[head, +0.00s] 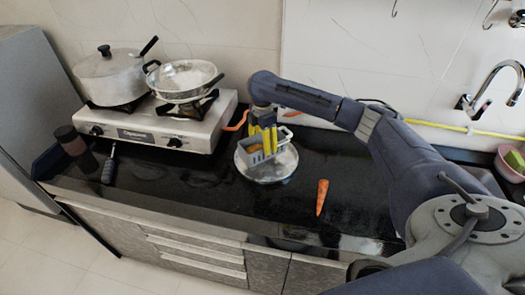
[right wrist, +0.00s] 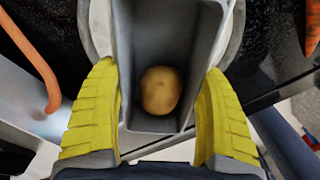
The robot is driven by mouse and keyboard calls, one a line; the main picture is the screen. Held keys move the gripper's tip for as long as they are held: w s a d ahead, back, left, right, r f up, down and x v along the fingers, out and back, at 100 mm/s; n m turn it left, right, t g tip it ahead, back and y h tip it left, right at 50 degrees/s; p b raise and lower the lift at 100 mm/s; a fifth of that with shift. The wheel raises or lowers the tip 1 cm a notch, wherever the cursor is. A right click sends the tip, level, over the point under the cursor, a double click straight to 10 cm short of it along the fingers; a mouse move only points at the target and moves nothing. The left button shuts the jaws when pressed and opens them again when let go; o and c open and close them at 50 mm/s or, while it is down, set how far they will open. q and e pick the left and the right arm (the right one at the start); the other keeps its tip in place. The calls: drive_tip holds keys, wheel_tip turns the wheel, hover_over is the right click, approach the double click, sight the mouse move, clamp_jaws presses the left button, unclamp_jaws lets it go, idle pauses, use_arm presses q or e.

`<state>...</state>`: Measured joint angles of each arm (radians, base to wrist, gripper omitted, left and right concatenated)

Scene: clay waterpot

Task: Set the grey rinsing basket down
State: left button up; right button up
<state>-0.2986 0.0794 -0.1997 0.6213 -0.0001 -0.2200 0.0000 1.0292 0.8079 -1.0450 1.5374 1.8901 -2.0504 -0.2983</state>
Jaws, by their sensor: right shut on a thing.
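The grey rinsing basket (head: 256,157) is over a round silver plate (head: 264,178) on the black counter. I cannot tell whether its base touches the plate. My right gripper (head: 262,143) points down with its yellow fingers at the basket. In the right wrist view the fingers (right wrist: 160,118) are shut on the basket's two outer sides, and the basket (right wrist: 165,35) lies between them. A brown potato (right wrist: 160,90) lies inside the basket, near the gripper end. My left gripper is not in view.
A carrot (head: 321,197) lies on the counter right of the plate. A white gas stove (head: 160,128) with a lidded pot (head: 108,78) and a pan (head: 183,80) stands left. An orange hooked thing (head: 236,123) is between stove and plate.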

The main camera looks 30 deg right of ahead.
drive_tip(key=shift+f, duration=2.2)
drive_tip(key=shift+f, duration=0.15)
drive_tip(key=o, duration=1.4)
drive_tip(key=shift+c, duration=0.2)
wheel_tip(320, 180, up, 12)
drive_tip(key=shift+r, duration=0.15)
drive_tip(key=shift+a, duration=0.1)
